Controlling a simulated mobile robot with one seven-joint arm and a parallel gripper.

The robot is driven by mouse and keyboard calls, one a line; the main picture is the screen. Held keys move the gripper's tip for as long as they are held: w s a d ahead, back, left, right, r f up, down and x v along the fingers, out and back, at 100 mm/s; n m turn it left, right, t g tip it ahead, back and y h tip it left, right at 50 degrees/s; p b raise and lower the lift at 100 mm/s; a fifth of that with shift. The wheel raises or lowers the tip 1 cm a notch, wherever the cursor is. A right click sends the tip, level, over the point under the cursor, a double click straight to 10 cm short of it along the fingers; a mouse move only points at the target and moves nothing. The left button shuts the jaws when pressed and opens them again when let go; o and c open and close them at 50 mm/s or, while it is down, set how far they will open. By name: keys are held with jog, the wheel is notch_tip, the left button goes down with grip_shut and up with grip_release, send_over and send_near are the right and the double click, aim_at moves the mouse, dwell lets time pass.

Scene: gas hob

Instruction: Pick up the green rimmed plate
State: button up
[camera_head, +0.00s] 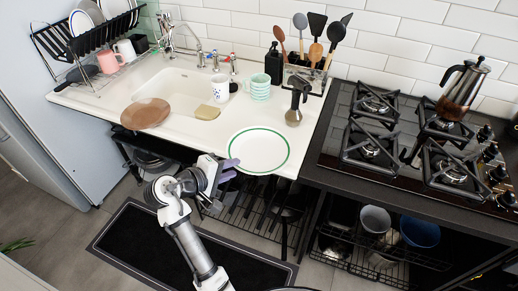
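The green rimmed plate (258,150) is white with a thin green ring at its edge. It lies flat on the white counter at the right of the sink, close to the front edge. My gripper (231,170) is just left of the plate, at about the counter's front edge. Its purple-grey fingers look spread apart, with nothing seen between them. I cannot tell whether a finger touches the plate's rim.
A brown plate (146,113) lies at the sink's left front. A dark grinder-like object (294,103) stands behind the green rimmed plate. Mugs (260,87) and a utensil holder (304,77) stand further back. The gas hob (400,140) is at the right, with a moka pot (460,92).

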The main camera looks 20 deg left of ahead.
jog(key=shift+x, duration=1.45)
grip_shut()
